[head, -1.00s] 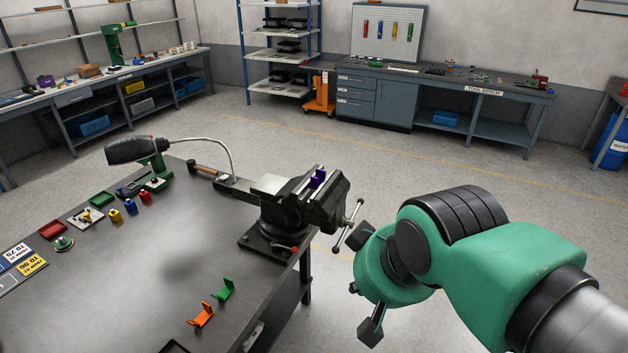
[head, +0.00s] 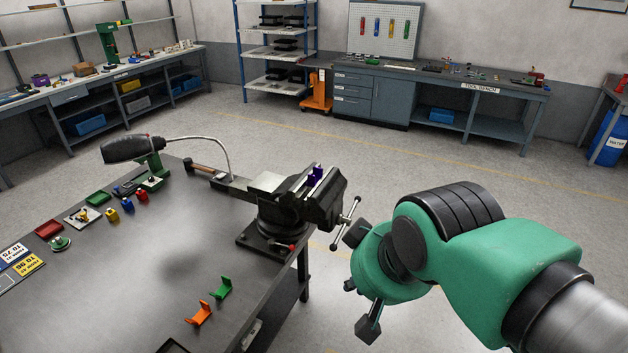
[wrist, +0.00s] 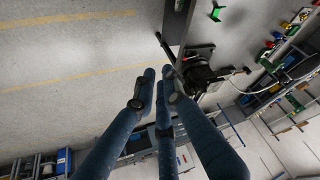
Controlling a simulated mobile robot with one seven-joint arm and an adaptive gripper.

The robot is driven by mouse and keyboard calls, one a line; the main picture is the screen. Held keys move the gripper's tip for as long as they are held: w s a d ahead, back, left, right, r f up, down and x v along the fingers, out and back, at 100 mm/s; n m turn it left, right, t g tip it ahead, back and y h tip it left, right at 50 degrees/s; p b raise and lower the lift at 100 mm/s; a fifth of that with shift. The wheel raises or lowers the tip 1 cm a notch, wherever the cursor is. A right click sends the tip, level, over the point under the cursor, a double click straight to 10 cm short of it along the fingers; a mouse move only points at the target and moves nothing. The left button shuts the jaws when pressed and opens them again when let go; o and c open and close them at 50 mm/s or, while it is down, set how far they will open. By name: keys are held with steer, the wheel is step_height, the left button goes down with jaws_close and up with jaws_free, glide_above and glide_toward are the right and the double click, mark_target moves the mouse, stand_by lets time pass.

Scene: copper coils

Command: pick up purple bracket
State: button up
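The purple bracket (head: 315,175) sits upright between the jaws at the top of the black bench vise (head: 322,203), at the right corner of the dark workbench. Its lower part is hidden by the jaws. My gripper (head: 362,280) is to the right of the vise and lower in the head view, beyond the table's edge. Its fingers are spread and hold nothing. In the wrist view my gripper (wrist: 158,78) shows long blue fingers with a gap between them. The vise (wrist: 195,75) is beyond their tips to the right; I cannot make out the bracket there.
The vise handle (head: 347,222) sticks out toward my gripper. Green (head: 221,288) and orange (head: 198,313) brackets lie near the table's front right. A black-headed device with a bent tube (head: 140,150) stands behind. The floor right of the table is clear.

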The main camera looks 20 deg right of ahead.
steer(key=shift+o, duration=0.2)
steer(key=w+d+r+n+g+y+p, duration=0.1)
steer(key=w+d+r+n+p, duration=0.2)
steer(key=w, duration=0.8)
steer(key=w+r+p, duration=0.3)
steer(key=w+r, duration=0.1)
steer(key=w, duration=0.6)
steer(key=w+d+r+n+g+y+p, duration=0.1)
steer(key=w+d+r+n+p, duration=0.2)
steer(key=w, duration=0.8)
steer(key=w+d+f+n+p, duration=0.1)
steer(key=w+d+f, duration=0.3)
steer(key=w, duration=0.4)
steer(key=w+d+f+n+p, duration=0.1)
steer(key=w+d+f+p, duration=0.3)
steer(key=w, duration=0.5)
steer(key=w+d+f+n+y+p, duration=0.1)
steer(key=w+d+f, duration=0.3)
steer(key=w, duration=0.4)
steer(key=shift+w+d+f+p, duration=0.35)
steer(key=shift+f+p, duration=0.35)
steer(key=shift+f, duration=0.15)
steer(key=shift+f, duration=0.1)
